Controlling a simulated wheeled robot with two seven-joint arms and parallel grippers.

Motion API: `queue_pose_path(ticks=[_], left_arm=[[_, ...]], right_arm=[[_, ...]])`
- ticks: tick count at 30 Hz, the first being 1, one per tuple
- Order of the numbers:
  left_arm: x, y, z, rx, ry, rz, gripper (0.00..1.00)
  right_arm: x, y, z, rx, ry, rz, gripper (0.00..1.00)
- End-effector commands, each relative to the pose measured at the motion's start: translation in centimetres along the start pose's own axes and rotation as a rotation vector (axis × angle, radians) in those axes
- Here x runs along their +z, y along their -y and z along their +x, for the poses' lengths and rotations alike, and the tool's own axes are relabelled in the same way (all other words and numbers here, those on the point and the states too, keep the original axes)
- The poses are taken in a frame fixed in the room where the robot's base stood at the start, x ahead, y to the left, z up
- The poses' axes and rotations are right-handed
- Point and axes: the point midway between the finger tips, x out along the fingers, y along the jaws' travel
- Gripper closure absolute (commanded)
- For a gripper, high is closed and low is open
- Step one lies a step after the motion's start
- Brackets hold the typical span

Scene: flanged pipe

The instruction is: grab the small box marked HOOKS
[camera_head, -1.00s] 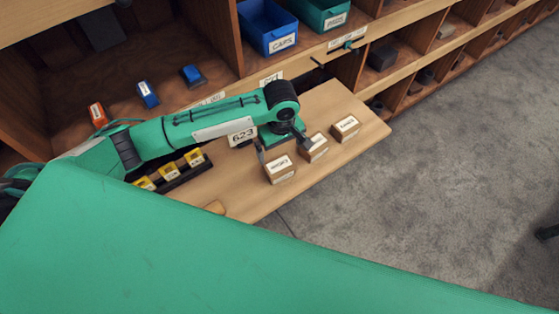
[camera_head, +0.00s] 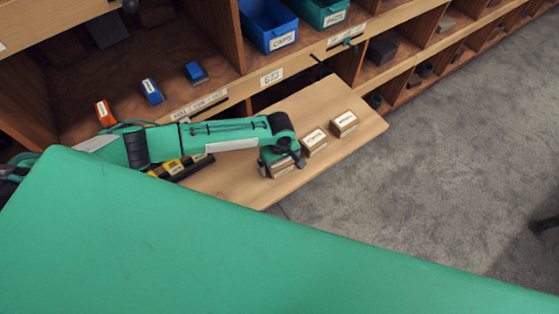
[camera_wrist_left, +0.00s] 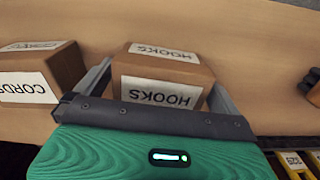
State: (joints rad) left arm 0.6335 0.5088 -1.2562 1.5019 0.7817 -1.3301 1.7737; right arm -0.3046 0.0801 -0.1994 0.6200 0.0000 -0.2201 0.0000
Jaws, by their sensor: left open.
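The HOOKS box (camera_wrist_left: 161,78) is a small brown box with white labels, seen in the left wrist view between the two fingers of my open left gripper (camera_wrist_left: 163,85). One finger is on each side of it; whether they touch it I cannot tell. In the head view, my left gripper (camera_head: 281,160) is over this box (camera_head: 283,171) and hides much of it. The box sits on the pulled-out wooden board (camera_head: 245,188). My right gripper is not in view.
The CORDS box (camera_wrist_left: 38,75) stands close beside the HOOKS box; it shows in the head view too (camera_head: 314,145). A third similar box (camera_head: 343,125) is farther right. Yellow items in a dark holder (camera_head: 183,168) lie left. Blue (camera_head: 268,27) and green bins are on the shelf.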

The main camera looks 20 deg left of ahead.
Motion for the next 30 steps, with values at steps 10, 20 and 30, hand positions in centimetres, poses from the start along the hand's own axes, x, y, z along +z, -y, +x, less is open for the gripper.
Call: queue_pose_path(ticks=[10, 20, 30], left_arm=[[0.0, 0.0, 0.0, 0.000, 0.000, 0.000, 0.33], [0.0, 0.0, -0.1, 0.001, 0.000, 0.000, 0.50], [0.0, -0.1, -3.1, 0.004, -0.001, 0.002, 0.50]], right_arm=[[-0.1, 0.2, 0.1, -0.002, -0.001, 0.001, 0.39], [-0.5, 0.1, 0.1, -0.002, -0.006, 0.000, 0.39], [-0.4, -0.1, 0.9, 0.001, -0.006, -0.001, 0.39]])
